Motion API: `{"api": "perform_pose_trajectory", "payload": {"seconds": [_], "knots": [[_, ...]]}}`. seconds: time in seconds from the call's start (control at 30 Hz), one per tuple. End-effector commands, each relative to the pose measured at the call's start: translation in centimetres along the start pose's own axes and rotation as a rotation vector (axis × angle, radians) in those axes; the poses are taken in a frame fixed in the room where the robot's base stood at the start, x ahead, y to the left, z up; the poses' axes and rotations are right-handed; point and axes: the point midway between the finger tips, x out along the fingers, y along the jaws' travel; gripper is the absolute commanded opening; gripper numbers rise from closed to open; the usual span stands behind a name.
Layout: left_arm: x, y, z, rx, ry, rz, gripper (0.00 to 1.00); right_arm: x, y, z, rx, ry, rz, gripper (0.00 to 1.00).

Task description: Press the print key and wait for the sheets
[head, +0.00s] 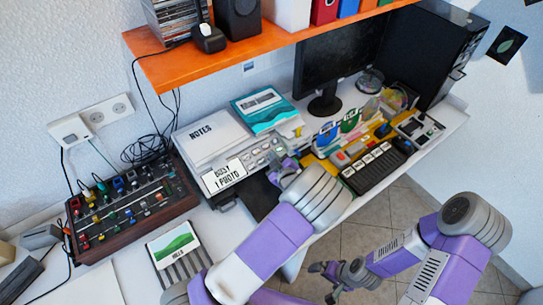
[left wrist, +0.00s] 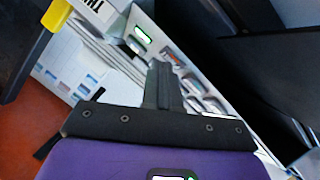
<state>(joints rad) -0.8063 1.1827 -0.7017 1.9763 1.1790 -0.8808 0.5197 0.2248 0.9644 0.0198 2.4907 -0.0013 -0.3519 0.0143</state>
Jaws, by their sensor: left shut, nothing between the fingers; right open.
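A pale grey printer (head: 240,160) stands on the white desk with a "NOTES" sheet and a teal booklet on top. Its front panel has several small keys; I cannot tell which is the print key. The panel also shows in the left wrist view (left wrist: 207,87), with a green-lit display (left wrist: 142,34). My left gripper (head: 281,166) is shut and empty at the right part of the panel. Its dark fingers (left wrist: 162,70) overlap the panel in the wrist view; contact cannot be told. My right gripper (head: 322,281) is open and empty over the floor, before the desk. No loose printed sheet is clearly visible.
A card reading "BUSY 1 PHOTO" (head: 224,177) is at the printer's front. A mixer (head: 130,208) with cables stands left. An orange shelf (head: 168,68) hangs above.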

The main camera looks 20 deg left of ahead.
Motion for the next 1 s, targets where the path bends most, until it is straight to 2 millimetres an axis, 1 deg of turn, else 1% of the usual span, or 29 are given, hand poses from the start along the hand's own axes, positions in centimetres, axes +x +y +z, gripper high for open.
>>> {"api": "perform_pose_trajectory", "payload": {"seconds": [0.17, 0.5, 0.87, 1.0], "knots": [[-0.1, 0.1, -0.1, 0.0, -0.001, -0.001, 0.0, -0.1, 0.0, 0.0, 0.0, 0.0, 0.0, 1.0], [-1.2, 0.9, -0.8, 0.001, -0.002, 0.0, 0.0, -1.1, -0.4, 0.1, 0.0, 0.0, 0.0, 1.0], [-1.3, 0.9, -0.9, 0.001, -0.001, 0.0, 0.0, -1.1, -0.4, 0.1, 0.0, 0.0, 0.0, 1.0], [-1.9, 1.4, -1.5, 0.0, -0.001, 0.0, 0.0, -1.9, -0.7, 0.1, 0.0, 0.0, 0.0, 1.0]]}}
